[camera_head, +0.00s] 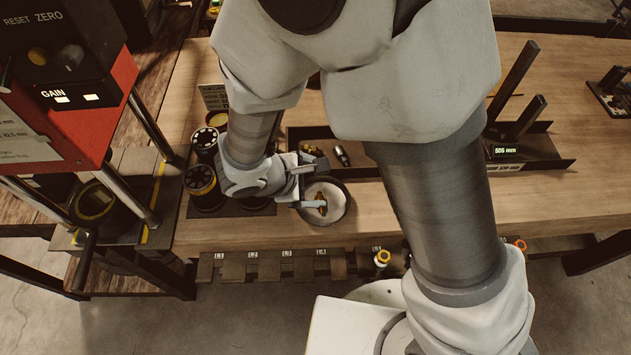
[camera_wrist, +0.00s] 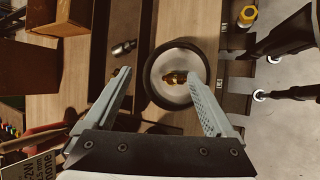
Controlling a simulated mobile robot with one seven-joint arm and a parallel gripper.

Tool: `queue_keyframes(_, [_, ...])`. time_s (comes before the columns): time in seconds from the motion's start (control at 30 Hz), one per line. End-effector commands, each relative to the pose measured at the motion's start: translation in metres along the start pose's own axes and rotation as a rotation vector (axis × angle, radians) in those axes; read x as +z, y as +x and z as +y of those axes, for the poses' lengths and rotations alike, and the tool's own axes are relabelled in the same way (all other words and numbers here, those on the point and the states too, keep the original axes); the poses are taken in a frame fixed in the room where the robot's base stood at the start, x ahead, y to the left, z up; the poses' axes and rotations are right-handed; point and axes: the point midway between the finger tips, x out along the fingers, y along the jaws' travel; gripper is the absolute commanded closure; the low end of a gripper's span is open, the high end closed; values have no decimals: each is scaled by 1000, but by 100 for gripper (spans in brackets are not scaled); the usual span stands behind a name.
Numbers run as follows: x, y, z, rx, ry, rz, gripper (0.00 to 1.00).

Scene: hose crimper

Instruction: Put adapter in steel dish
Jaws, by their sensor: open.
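The steel dish (camera_head: 341,214) is round with a dark rim and a pale inside, and stands on the wooden bench. It also shows in the wrist view (camera_wrist: 190,99). A small brass-coloured fitting, which looks like the adapter (camera_wrist: 174,78), lies inside the dish; in the head view (camera_head: 321,207) it is partly hidden by a finger. My gripper (camera_head: 311,190) is over the left part of the dish. In the wrist view my gripper (camera_wrist: 160,76) has its fingers spread wide, one on either side of the fitting, with nothing held.
A dark tray (camera_head: 372,172) behind the dish holds a silver fitting (camera_wrist: 123,47) and brass pieces. Black cylinders (camera_head: 204,183) stand on a mat to the left. The red machine (camera_head: 75,130) is at far left. A labelled rail (camera_head: 270,266) runs along the front edge.

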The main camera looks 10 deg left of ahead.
Motion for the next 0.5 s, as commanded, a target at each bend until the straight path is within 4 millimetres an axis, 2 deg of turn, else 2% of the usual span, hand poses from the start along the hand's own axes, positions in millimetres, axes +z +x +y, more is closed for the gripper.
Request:
queue_keyframes(0.37, [2,0,2,-2,13,-1,11])
queue_keyframes(0.5, [24,-4,13,-27,112,-10,11])
